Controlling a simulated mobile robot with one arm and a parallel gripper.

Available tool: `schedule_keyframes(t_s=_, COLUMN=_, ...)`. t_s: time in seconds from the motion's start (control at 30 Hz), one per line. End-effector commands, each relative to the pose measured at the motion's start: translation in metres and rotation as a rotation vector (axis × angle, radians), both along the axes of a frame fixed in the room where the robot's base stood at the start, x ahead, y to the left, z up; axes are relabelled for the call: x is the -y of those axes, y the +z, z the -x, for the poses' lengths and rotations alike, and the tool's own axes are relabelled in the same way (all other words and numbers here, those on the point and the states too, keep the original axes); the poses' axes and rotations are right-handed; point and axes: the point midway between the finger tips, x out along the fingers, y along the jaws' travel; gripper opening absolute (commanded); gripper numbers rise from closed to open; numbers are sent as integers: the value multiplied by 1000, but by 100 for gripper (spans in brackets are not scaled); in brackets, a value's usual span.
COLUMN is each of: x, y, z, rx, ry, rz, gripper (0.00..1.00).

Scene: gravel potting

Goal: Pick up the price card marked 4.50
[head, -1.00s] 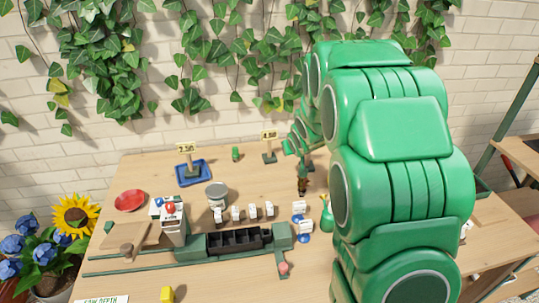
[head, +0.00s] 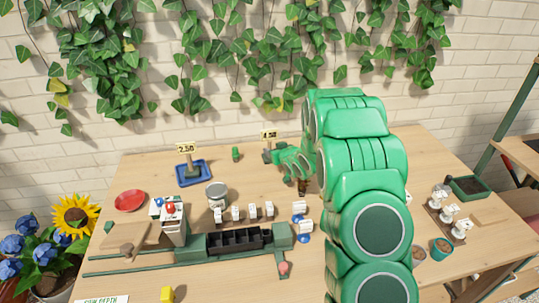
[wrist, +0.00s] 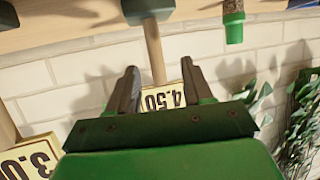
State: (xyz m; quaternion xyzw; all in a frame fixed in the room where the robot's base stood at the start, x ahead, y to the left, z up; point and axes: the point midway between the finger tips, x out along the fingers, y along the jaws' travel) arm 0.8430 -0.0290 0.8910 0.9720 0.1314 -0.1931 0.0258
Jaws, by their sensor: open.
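The price card marked 4.50 (head: 268,134) stands upright on a wooden post at the back of the table. It also shows upside down in the wrist view (wrist: 163,98), partly hidden by my gripper's green body. My gripper (wrist: 160,82) is open, with one dark finger on each side of the post and card. The post (wrist: 154,52) runs up between the fingers to a dark base (wrist: 148,8). I cannot tell whether either finger touches the card. In the head view my green arm reaches in from the right, its end close beside the card's stand.
A card marked 2.50 (head: 186,148) stands in a blue tray (head: 206,180) to the left. A card marked 3.0 (wrist: 27,160) shows in the wrist view's corner. A small green object (head: 235,153) stands between the stands. The brick wall (head: 215,110) is close behind.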

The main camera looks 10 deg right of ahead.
Motion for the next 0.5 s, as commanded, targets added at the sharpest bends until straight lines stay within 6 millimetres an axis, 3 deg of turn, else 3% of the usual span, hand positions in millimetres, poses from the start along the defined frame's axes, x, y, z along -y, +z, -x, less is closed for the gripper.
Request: schedule_keyframes(t_s=0.5, x=-6, y=-11, z=-26, rx=-1, ry=-1, rz=1, gripper=51)
